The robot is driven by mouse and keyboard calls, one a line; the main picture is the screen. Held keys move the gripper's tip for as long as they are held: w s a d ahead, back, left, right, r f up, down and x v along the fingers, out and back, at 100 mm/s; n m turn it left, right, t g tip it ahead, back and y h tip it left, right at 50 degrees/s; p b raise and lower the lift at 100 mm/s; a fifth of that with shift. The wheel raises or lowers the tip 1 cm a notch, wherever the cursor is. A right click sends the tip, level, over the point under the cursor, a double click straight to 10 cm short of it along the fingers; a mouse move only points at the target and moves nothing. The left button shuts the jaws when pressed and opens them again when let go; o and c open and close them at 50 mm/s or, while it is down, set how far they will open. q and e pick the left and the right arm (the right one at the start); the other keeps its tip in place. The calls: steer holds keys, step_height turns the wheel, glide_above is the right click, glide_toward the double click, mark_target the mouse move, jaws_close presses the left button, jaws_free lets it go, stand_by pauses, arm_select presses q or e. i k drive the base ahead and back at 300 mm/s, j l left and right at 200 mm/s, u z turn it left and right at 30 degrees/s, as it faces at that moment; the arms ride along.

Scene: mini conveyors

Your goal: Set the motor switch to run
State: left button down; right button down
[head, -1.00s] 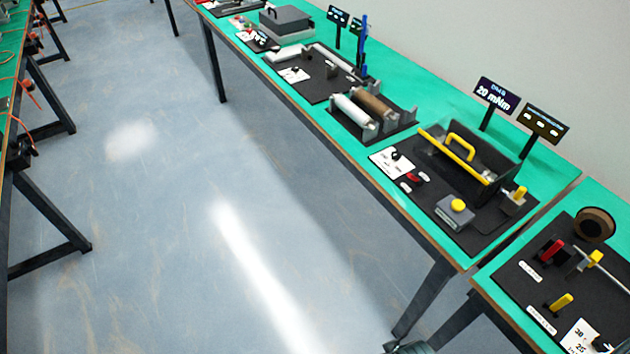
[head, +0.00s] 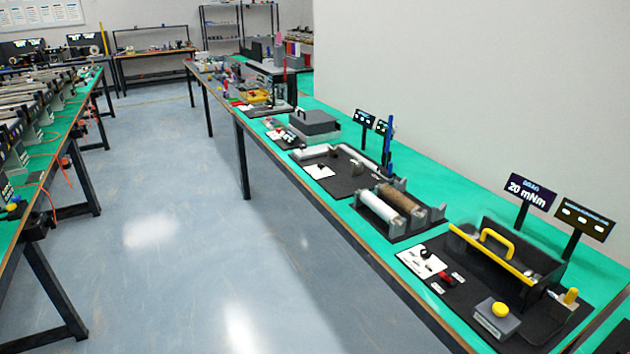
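No switch in view carries a label I can read as the motor switch. The nearest station at the right has a black board with a black knob (head: 425,253) on a white card and a small red switch (head: 447,279) beside it. The red switch's position is too small to tell. A grey box with a yellow button (head: 500,310) stands at the front, and a dark guard with a yellow handle (head: 497,240) stands behind. Another white card with a small dark knob (head: 322,168) lies on a station farther along. Neither gripper is in view.
The green bench (head: 405,295) runs from lower right to far back. A roller unit (head: 383,210), a grey lidded box (head: 314,122) and a "20 mNm" display (head: 530,192) stand on it. Another bench (head: 70,125) is at the left. The floor aisle (head: 190,240) between is clear.

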mark_target(442, 274)
steer(key=l, duration=0.65)
steer(key=k+l, duration=0.1)
steer(key=l, duration=0.5)
